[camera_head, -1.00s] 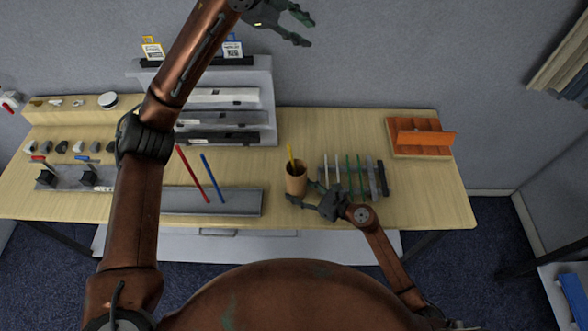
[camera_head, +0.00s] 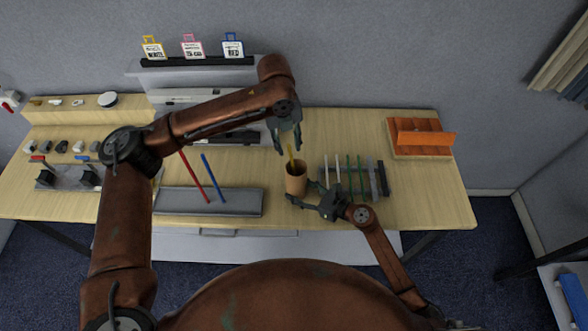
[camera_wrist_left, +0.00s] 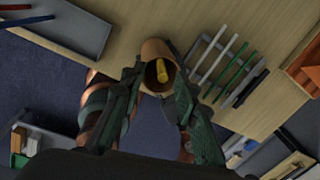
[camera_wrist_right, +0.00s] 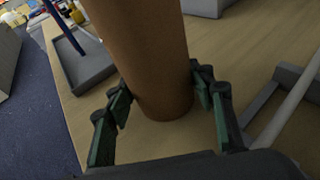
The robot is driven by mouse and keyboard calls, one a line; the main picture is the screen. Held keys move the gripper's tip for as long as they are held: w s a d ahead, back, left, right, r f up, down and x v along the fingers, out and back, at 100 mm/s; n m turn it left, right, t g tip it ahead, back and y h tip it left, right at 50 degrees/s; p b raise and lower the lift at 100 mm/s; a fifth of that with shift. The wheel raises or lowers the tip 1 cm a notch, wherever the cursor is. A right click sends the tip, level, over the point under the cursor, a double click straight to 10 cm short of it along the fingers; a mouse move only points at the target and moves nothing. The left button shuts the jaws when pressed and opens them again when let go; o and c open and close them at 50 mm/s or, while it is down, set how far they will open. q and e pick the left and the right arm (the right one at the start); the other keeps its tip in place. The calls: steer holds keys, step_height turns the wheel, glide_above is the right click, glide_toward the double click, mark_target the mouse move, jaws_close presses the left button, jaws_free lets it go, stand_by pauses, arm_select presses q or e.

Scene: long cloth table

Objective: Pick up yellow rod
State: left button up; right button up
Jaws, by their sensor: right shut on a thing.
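The yellow rod (camera_head: 291,154) stands in a brown cup (camera_head: 296,183) on the table, tilted slightly. My left gripper (camera_head: 288,148) is above the cup, pointing down, with its open fingers on either side of the rod's upper end. In the left wrist view the rod (camera_wrist_left: 162,70) shows nearly end-on inside the cup (camera_wrist_left: 154,50), between the two spread fingers. My right gripper (camera_head: 302,194) is shut on the cup from the front. In the right wrist view its fingers lie on both sides of the cup (camera_wrist_right: 145,60). The rod's lower part is hidden in the cup.
A rack with white, green and grey rods (camera_head: 374,178) stands close right of the cup. A grey tray (camera_head: 240,205) with red and blue rods lies to the left. An orange bin (camera_head: 420,140) is at the back right. Grey shelves (camera_head: 200,78) stand behind.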

mark_target(291, 161)
arm_select(q)
steer(key=shift+w+d+f, duration=0.1)
steer(key=shift+d+f, duration=0.05)
steer(key=shift+f, duration=1.25)
steer(key=shift+w+d+f, duration=0.1)
steer(key=shift+f, duration=1.25)
jaws_close()
